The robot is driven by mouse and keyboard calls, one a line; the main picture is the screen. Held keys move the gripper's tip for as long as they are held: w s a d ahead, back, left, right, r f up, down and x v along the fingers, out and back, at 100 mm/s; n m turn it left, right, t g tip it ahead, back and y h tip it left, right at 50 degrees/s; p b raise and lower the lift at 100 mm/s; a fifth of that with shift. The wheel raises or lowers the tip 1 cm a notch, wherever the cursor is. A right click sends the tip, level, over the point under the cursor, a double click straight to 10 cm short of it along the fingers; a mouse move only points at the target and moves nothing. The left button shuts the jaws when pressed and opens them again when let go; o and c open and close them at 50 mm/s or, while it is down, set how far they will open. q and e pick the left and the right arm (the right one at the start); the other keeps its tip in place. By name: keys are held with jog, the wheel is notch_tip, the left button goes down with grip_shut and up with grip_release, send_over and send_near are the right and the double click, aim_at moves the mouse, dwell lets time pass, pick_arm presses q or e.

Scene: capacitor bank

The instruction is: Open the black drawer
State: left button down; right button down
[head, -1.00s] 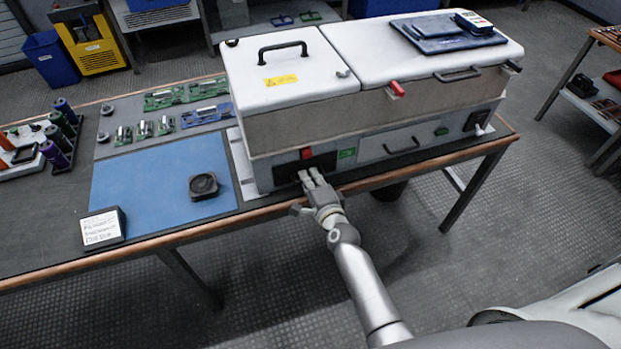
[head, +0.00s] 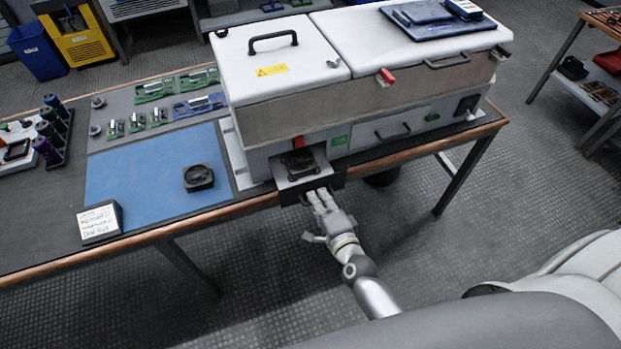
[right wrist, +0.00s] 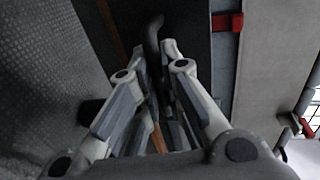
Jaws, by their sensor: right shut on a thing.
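The black drawer (head: 336,179) sticks out from the front of the white and grey machine, below its lid, and reaches past the table edge. Its tray shows from above with a dark square part (head: 299,162) in it. My right gripper (head: 320,196) is at the drawer's front, shut on its handle. In the right wrist view the dark curved handle (right wrist: 153,38) runs in between the fingers of my right gripper (right wrist: 168,62), which partly hide it. My left gripper is not in view.
The machine (head: 260,131) stands on a wood-edged table with a blue mat (head: 140,180), a small black dish (head: 198,177) and a label stand (head: 101,221). A red switch (head: 298,142) sits above the drawer. The floor in front is clear.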

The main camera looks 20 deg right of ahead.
jog(key=f+v, duration=0.1)
jog(key=v, duration=0.7)
jog(key=shift+s+f, duration=0.2)
jog(key=shift+f, duration=0.2)
jog(key=c, duration=1.5)
grip_release()
jog(key=shift+c, duration=0.2)
jog(key=v, duration=1.2)
jog(key=shift+w+r, duration=0.1)
